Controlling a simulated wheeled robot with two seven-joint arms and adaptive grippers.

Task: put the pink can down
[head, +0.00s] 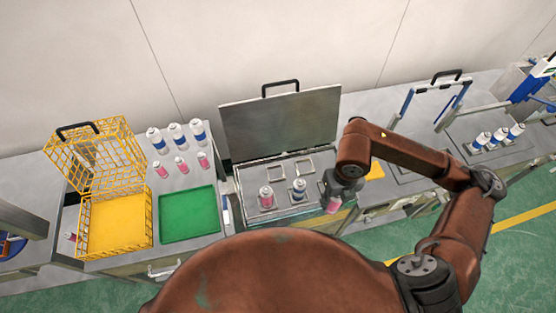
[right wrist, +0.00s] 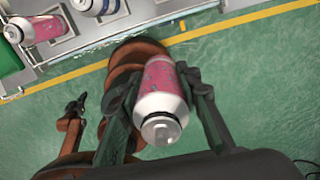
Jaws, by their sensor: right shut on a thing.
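A pink can (right wrist: 158,92) with a white top is between the fingers of my right gripper (right wrist: 165,110) in the right wrist view. The gripper is shut on it. In the head view the same pink can (head: 333,204) shows below my right gripper (head: 342,188), at the right front of the open metal box (head: 285,212). Green floor shows behind the can in the wrist view. Another pink can (head: 266,197) and a blue can (head: 299,188) stand in the box's holder.
A raised metal lid (head: 281,125) stands behind the box. A green tray (head: 189,214) lies empty to the left, beside an open yellow wire basket (head: 115,225). Several blue and pink cans stand behind the tray. Blue-banded cans (head: 498,137) stand at the far right.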

